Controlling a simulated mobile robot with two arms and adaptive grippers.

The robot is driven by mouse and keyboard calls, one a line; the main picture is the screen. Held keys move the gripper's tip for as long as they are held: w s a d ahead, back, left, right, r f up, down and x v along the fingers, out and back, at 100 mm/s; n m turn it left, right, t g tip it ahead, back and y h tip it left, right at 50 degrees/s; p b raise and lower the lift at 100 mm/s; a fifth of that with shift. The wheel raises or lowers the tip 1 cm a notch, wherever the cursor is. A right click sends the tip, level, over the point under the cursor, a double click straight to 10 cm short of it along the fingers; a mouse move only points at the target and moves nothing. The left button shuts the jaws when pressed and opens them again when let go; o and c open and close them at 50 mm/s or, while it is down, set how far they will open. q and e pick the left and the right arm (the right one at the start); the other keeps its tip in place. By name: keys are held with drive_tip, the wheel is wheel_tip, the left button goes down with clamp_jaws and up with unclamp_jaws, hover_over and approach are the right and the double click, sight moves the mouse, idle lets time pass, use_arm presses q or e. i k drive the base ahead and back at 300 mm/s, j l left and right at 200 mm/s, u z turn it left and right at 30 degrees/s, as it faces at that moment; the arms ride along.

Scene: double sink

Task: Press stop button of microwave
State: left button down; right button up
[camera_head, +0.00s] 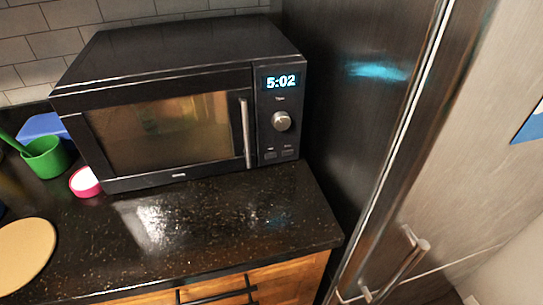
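A black microwave (180,85) stands on the dark counter at the back, against the tiled wall. Its door (165,135) is shut, with a vertical silver handle (246,133) at the right side. The control panel (268,110) to the right of the handle has a blue display reading 5:02 and a round silver knob (281,121). Two small buttons (279,154) sit side by side at the panel's bottom. Their labels are too small to read, so I cannot tell which is stop. Neither of my grippers is in view.
The counter (200,225) in front of the microwave is clear. A green cup (46,158), a pink and white round item (85,181) and a round tan board (24,255) are at the left. A tall dark fridge (350,110) with metal handles stands close to the right.

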sight(267, 156)
drive_tip(key=k+j+z, duration=0.1)
drive_tip(key=k+z, duration=0.2)
drive_tip(key=k, duration=0.2)
drive_tip(key=k+z, duration=0.35)
drive_tip(key=k, duration=0.2)
